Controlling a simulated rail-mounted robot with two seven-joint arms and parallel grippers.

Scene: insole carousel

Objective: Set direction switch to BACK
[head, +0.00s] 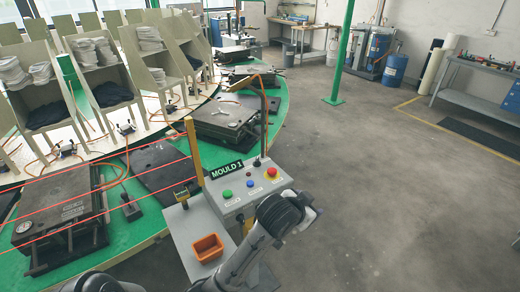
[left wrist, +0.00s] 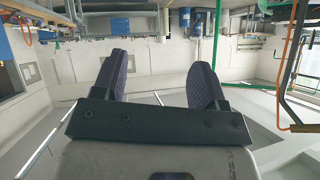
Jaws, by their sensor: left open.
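The grey control box (head: 228,190) labelled MOULD 1 stands at the edge of the green carousel in the head view. Its sloped top carries a green button (head: 227,194), a blue button (head: 250,183), a red stop button (head: 271,172) and a small dark switch (head: 257,161) near the sign. The switch's position and markings are too small to read. My left arm rises in front of the box, its wrist just right of the panel. In the left wrist view my left gripper (left wrist: 158,60) is open and empty, its two dark fingers apart. My right gripper is not in view.
An orange bin (head: 208,247) sits on the box's lower shelf. A yellow post (head: 194,150) and a dark pole with an orange hose (head: 263,115) rise beside the box. Moulds and racks fill the carousel at left. The concrete floor at right is free.

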